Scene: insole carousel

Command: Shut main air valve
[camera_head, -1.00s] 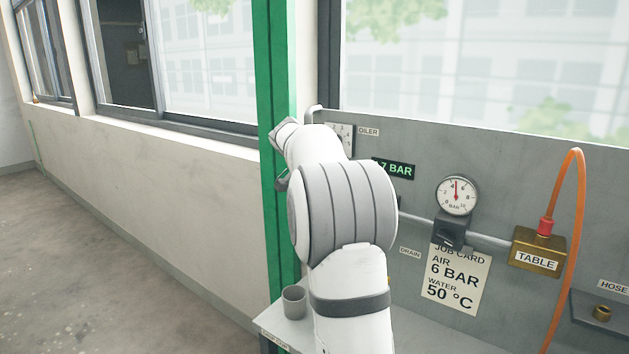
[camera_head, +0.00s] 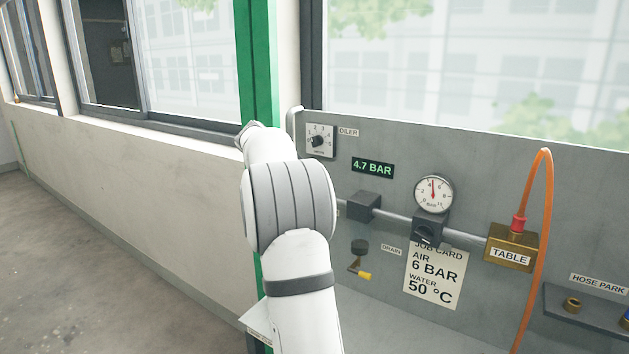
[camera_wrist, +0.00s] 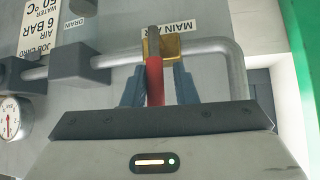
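The main air valve (camera_wrist: 172,47) shows in the wrist view as a brass body on the grey pipe, beside an upside-down MAIN AIR label (camera_wrist: 180,27). Its red lever (camera_wrist: 155,80) extends from the valve toward my gripper. My gripper (camera_wrist: 158,82) has its two blue fingers on either side of the red lever, with a visible gap at least on the right, so it looks open around it. In the head view my arm hides the valve and the gripper. The green display (camera_head: 373,167) reads 4.7 BAR.
A pressure gauge (camera_head: 434,194), a job card (camera_head: 434,275), a brass TABLE block (camera_head: 511,246) with an orange hose (camera_head: 539,220), and a drain valve (camera_head: 360,262) are on the grey panel. A green post (camera_head: 257,60) stands behind my arm. Open floor lies at left.

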